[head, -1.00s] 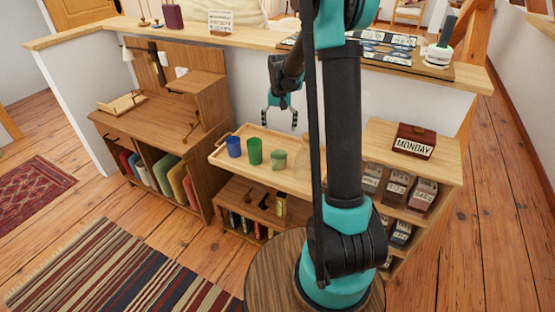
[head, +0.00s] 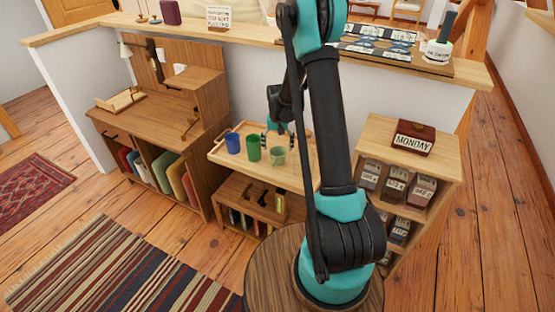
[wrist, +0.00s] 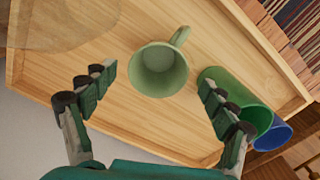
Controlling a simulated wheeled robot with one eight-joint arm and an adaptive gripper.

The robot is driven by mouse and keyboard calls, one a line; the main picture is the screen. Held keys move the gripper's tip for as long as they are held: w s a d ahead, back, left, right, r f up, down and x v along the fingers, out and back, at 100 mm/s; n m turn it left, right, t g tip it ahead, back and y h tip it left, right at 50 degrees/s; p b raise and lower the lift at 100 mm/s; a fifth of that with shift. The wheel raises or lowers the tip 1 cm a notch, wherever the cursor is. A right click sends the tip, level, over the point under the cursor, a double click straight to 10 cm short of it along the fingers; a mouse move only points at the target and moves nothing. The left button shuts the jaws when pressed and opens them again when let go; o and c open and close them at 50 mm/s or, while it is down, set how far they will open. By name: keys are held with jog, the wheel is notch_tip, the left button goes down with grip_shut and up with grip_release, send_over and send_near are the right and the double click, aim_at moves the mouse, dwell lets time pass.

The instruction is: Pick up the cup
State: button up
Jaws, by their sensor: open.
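A pale green mug (head: 278,157) with a handle stands on a wooden tray-topped stand (head: 222,155). In the wrist view the mug (wrist: 158,70) is seen from above, with its open mouth facing the camera and its handle toward the top. My gripper (wrist: 157,80) is open and empty, its fingers on either side of the mug's near side in that view. In the head view my gripper (head: 277,128) is just behind the mug. A darker green cup (head: 253,148) and a blue cup (head: 233,144) stand to its left.
In the wrist view the green cup (wrist: 235,98) is close to the right finger, with the blue cup (wrist: 273,133) beyond. A pale round object (wrist: 70,22) lies at upper left. A desk (head: 150,115) and a shelf unit (head: 440,165) flank the stand.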

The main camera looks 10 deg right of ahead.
aim_at(278, 155)
notch_tip(278, 155, down, 5)
jog(key=shift+s+r, duration=0.1)
jog(key=shift+s, duration=0.05)
jog(key=shift+c, duration=0.2)
jog(key=c, duration=1.4)
